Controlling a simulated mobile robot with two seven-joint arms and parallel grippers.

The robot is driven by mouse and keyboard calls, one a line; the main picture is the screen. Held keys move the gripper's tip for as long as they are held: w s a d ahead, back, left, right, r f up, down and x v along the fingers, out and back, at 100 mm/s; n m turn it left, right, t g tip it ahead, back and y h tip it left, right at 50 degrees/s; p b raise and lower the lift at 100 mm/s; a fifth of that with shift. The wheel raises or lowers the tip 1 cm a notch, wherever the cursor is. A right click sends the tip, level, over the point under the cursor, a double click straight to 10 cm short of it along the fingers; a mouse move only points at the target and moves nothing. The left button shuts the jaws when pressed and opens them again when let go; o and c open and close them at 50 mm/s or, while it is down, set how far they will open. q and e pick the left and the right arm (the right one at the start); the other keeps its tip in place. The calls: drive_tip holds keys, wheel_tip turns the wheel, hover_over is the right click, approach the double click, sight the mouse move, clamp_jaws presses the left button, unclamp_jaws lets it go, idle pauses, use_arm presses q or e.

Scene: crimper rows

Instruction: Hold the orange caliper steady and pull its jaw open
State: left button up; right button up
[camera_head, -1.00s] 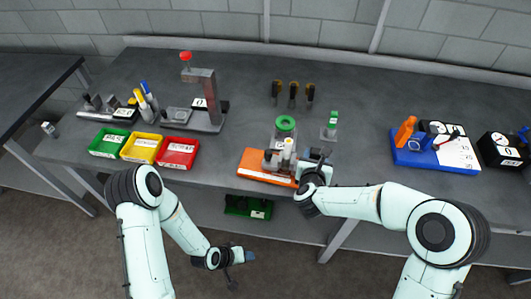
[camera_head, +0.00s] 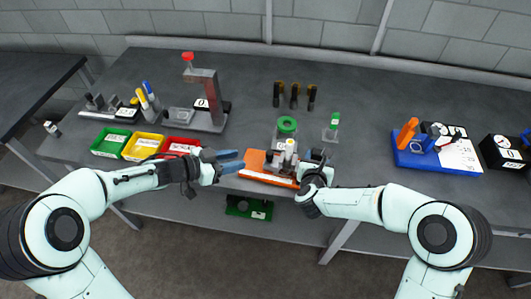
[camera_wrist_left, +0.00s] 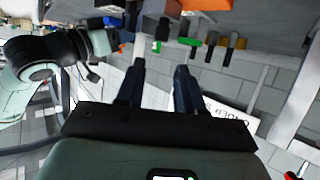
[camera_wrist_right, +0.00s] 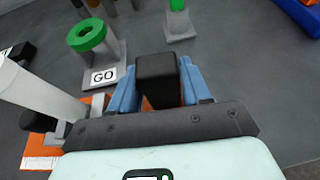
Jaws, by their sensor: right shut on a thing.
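A flat orange piece (camera_head: 254,162) with a white strip along its front lies at the table's front edge. Grey and white upright parts stand on it, and I cannot tell which is the caliper's jaw. It also shows in the right wrist view (camera_wrist_right: 40,150). My right gripper (camera_head: 314,158) is at its right end. In the right wrist view its blue fingers are shut on a black block (camera_wrist_right: 158,80). My left gripper (camera_head: 241,160) is open and empty, just left of the orange piece. Its spread fingers show in the left wrist view (camera_wrist_left: 160,68).
A green ring (camera_head: 287,124) stands behind the orange piece, beside a green-topped post (camera_head: 333,127). Green (camera_head: 110,142), yellow (camera_head: 142,147) and red (camera_head: 181,145) bins are to the left. A blue tray (camera_head: 420,160) is to the right. The table's middle is largely clear.

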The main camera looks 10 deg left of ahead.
sight(268, 153)
use_arm(q)
drive_tip(key=x, duration=1.1)
drive_tip(key=shift+w+d+f, duration=0.1)
drive_tip(key=shift+w+d, duration=0.1)
drive_tip(key=shift+w, duration=0.05)
